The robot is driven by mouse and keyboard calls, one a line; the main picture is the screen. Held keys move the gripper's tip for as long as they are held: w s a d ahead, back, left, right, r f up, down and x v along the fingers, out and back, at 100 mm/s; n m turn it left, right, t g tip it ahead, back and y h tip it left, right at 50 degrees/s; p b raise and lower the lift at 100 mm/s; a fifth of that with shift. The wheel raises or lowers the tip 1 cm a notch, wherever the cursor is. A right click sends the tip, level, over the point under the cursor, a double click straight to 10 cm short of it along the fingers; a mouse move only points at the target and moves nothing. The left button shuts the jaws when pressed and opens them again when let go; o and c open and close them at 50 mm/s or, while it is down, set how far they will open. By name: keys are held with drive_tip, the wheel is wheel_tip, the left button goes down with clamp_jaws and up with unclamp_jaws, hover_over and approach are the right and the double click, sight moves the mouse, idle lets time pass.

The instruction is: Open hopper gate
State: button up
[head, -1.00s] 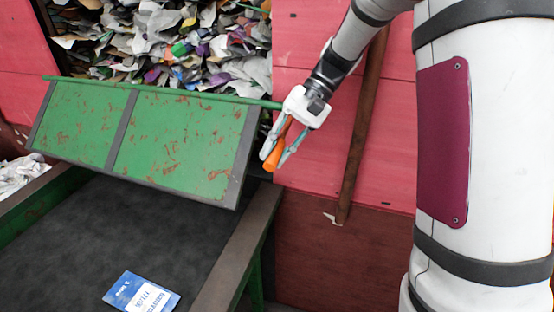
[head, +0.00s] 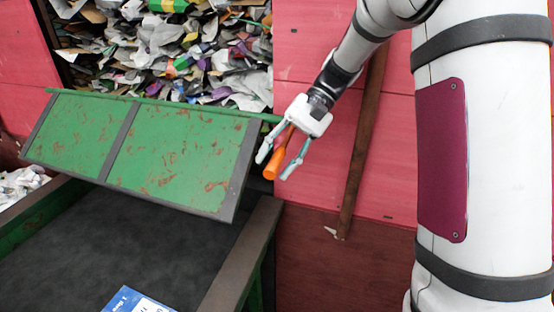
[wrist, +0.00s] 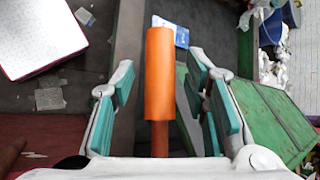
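The hopper gate (head: 165,152) is a green, rust-marked panel with grey straps. It hangs tilted outward below the hopper opening, its lower edge above the dark belt (head: 100,246). An orange handle (head: 280,173) sits at the gate's right side. My gripper (head: 277,172) is open around the handle, with one finger on each side. In the wrist view the orange handle (wrist: 160,75) stands between the spread fingers, with gaps on both sides. The gate's green panel (wrist: 268,118) also shows at the right of the wrist view.
Mixed paper waste (head: 185,50) fills the hopper behind the gate. A blue and white packet (head: 135,302) lies on the belt. A brown post (head: 362,150) leans on the red wall right of my gripper. White scraps (head: 22,180) lie at the left.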

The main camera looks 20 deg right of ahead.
wheel_tip(320, 180, up, 10)
idle(0.6)
idle(0.4)
drive_tip(key=shift+s+a+r, duration=0.1)
drive_tip(key=shift+s, duration=0.3)
drive_tip(key=s+d+f+n+t+h, duration=0.1)
drive_tip(key=s+t+h, duration=0.3)
drive_tip(key=s, duration=0.5)
drive_tip(key=s+d+f+n+t+h, duration=0.2)
drive_tip(key=s+f+n+t+h, duration=0.1)
drive_tip(key=s, duration=0.7)
drive_tip(key=shift+d+t+h, duration=0.25)
drive_tip(key=shift+t+h, duration=0.55)
drive_tip(key=shift+s, duration=0.1)
